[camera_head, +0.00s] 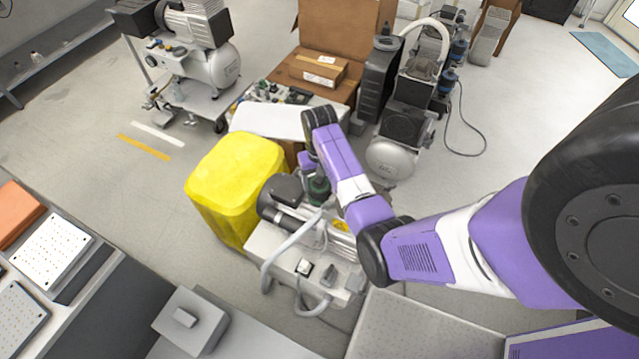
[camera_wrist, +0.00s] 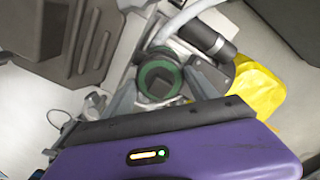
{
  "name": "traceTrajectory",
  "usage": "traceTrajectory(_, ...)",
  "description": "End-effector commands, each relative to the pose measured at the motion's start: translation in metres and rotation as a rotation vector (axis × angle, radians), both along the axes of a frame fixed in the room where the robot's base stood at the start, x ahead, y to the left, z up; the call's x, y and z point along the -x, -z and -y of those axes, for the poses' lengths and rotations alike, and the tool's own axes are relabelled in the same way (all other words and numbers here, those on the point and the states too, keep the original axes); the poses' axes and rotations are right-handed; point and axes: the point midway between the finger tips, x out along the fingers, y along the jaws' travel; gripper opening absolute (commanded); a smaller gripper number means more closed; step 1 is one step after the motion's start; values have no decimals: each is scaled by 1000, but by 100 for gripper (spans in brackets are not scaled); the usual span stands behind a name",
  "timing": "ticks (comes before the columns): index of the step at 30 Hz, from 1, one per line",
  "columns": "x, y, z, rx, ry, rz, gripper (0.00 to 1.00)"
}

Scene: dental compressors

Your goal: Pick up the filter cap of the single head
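The single-head compressor unit (camera_head: 300,255) stands at the centre of the head view, with a dark motor, grey hoses and a pale base. A round dark-green part (camera_head: 319,190) shows on it just below my gripper (camera_head: 312,168); I take it for the filter cap. In the wrist view it is a green ring (camera_wrist: 143,76) with a dark, squarish centre. My gripper (camera_wrist: 160,88) has its two grey fingers apart, one on each side of the ring. It looks open. Whether the fingers touch the ring cannot be told. My arm hides part of the unit.
A yellow bin (camera_head: 230,185) stands directly left of the unit and also shows in the wrist view (camera_wrist: 258,90). Behind are a cluttered table (camera_head: 265,120), an open cardboard box (camera_head: 335,30) and another compressor (camera_head: 392,160). Grey hoses (camera_head: 275,258) loop at the unit's front.

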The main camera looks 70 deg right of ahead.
Motion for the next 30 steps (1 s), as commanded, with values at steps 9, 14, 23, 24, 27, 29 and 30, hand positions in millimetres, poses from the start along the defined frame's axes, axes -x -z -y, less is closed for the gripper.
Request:
traceTrajectory(9, 0, 0, 0, 0, 0, 0, 17)
traceTrajectory(14, 0, -1, 0, 0, 0, 0, 17)
traceTrajectory(23, -4, -20, 0, 1, -2, 1, 17)
traceTrajectory(24, -5, -24, 0, 1, -2, 1, 17)
traceTrajectory(27, -7, -35, 0, 1, -3, 1, 17)
traceTrajectory(29, -8, -40, 0, 1, -3, 1, 17)
traceTrajectory(30, -9, -44, 0, 1, -3, 1, 17)
